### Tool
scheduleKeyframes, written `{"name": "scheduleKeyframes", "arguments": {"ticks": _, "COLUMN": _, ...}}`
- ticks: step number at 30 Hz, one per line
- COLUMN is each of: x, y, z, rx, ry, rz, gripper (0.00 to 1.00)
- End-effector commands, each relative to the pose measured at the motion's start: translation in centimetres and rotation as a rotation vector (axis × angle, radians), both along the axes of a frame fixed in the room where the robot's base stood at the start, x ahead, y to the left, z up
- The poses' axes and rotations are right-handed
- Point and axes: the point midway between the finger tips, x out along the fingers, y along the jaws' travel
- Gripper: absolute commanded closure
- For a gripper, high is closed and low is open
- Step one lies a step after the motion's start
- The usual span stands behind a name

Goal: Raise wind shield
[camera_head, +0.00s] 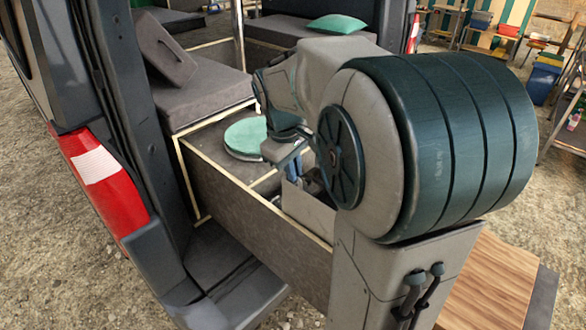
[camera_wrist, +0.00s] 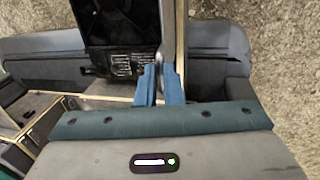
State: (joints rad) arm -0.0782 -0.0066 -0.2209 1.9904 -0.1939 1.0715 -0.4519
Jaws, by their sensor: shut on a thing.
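My gripper (camera_head: 293,172) is low at the van's rear, beside a pale grey panel (camera_head: 308,208) by the grey-brown cabinet. In the wrist view my gripper's blue fingers (camera_wrist: 161,78) are close together on a thin edge, which I take to be the wind shield; the fingers hide most of it. A dark, box-like unit (camera_wrist: 118,45) with white printed lettering lies just left of the fingertips. My own arm hides much of this spot in the head view, so the shield's tilt cannot be told.
A round green cushion (camera_head: 246,138) lies on the cabinet (camera_head: 250,205), left of my gripper. A grey seat (camera_head: 205,98) stands behind it. The van's red tail light (camera_head: 100,175) and door frame are at left. Gravel lies outside.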

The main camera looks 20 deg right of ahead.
Motion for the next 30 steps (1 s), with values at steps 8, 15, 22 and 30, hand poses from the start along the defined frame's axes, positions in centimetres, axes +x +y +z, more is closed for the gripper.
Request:
{"name": "scheduleKeyframes", "arguments": {"ticks": 8, "x": 0.2, "y": -0.1, "z": 0.6, "rx": -0.002, "ry": -0.013, "rz": 0.001, "gripper": 0.71}}
{"name": "scheduleKeyframes", "arguments": {"ticks": 15, "x": 0.2, "y": 0.0, "z": 0.5, "rx": -0.001, "ry": -0.010, "rz": 0.001, "gripper": 0.71}}
{"name": "scheduleKeyframes", "arguments": {"ticks": 22, "x": 0.0, "y": 0.5, "z": 3.5, "rx": -0.001, "ry": -0.015, "rz": 0.002, "gripper": 0.71}}
{"name": "scheduleKeyframes", "arguments": {"ticks": 30, "x": -0.5, "y": 1.6, "z": 9.7, "rx": -0.002, "ry": -0.015, "rz": 0.002, "gripper": 0.71}}
